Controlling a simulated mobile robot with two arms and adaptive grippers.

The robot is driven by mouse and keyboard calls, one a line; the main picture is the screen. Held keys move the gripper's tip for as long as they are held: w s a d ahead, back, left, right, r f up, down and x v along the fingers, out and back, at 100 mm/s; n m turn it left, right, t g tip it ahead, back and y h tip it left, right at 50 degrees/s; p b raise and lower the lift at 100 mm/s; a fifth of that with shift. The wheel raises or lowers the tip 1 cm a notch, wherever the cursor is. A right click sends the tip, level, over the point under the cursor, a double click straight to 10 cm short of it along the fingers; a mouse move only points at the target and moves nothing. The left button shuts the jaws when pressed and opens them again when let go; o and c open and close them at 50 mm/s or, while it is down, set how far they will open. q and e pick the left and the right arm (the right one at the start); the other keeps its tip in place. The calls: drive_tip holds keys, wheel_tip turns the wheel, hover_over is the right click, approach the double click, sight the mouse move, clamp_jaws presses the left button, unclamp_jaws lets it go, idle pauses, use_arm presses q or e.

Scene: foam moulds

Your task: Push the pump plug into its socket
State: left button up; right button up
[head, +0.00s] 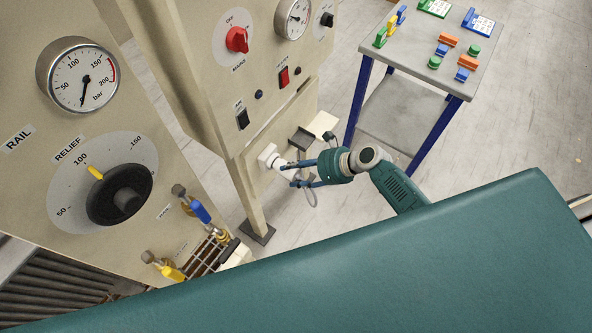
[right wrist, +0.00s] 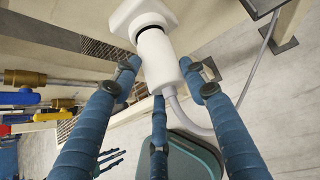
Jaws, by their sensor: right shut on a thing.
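The pump plug is a white cylinder (right wrist: 160,62) with a grey cable leaving its rear end. The socket is a white square housing (right wrist: 143,17) on the beige panel; it also shows in the head view (head: 267,155). The plug's front end is at the socket mouth, roughly in line with it, and a dark ring shows between them. I cannot tell how deep the plug sits. My right gripper (head: 288,175) is shut on the plug, with its blue fingers around the body in the right wrist view (right wrist: 163,85). Small blue fingers (right wrist: 110,160), probably my left gripper, show at lower left there.
A grey tray-like bracket (head: 301,139) sits beside the socket. Blue (head: 200,211) and yellow (head: 172,272) valve handles are at lower left. A table (head: 408,93) with coloured parts stands behind on the right. Open floor lies around the panel's foot.

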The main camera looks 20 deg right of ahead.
idle(0.8)
drive_tip(key=shift+w+a+p, duration=0.5)
drive_tip(key=shift+w+p, duration=0.25)
drive_tip(key=shift+p, duration=0.15)
idle(1.8)
drive_tip(key=shift+c, duration=0.7)
drive_tip(key=o, duration=1.5)
drive_tip(key=shift+c, duration=0.2)
drive_tip(key=v, duration=1.2)
drive_tip(key=shift+f, duration=0.15)
